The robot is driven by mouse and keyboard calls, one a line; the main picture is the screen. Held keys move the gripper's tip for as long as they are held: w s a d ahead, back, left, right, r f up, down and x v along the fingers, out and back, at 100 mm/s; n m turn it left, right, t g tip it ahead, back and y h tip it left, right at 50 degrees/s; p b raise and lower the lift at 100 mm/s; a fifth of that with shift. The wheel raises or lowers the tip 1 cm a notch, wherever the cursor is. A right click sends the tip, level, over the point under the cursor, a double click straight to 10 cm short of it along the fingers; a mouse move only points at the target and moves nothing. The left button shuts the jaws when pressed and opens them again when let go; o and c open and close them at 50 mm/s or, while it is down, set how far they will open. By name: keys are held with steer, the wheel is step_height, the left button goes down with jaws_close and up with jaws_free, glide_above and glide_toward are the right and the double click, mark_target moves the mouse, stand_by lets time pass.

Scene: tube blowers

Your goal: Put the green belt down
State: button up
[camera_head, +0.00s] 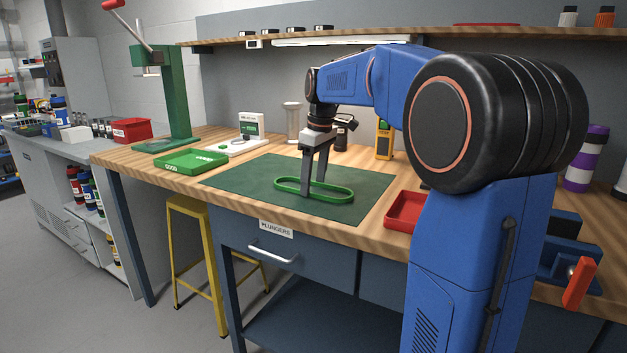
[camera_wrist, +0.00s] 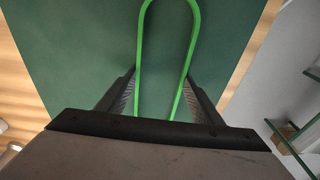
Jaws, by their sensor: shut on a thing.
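The green belt (camera_head: 340,201) is a long flat loop at the green mat (camera_head: 238,180) in the middle of the workbench. I cannot tell whether it touches the mat or is just above it. My gripper (camera_head: 314,186) points down and is shut on the belt, one finger on each long side.
A green tray marked GOOD (camera_head: 190,161) stands left of the mat, and a red tray (camera_head: 404,211) stands right of it. A white device (camera_head: 247,128), a yellow meter (camera_head: 384,140) and a green press (camera_head: 168,95) stand farther back. The mat around the belt is bare.

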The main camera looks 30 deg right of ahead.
steer(key=o, duration=1)
steer(key=shift+f, duration=0.15)
steer(key=shift+o, duration=0.2)
step_height(320, 180, up, 12)
steer(key=s, duration=0.1)
steer(key=shift+s+d, duration=0.15)
steer(key=shift+d, duration=0.3)
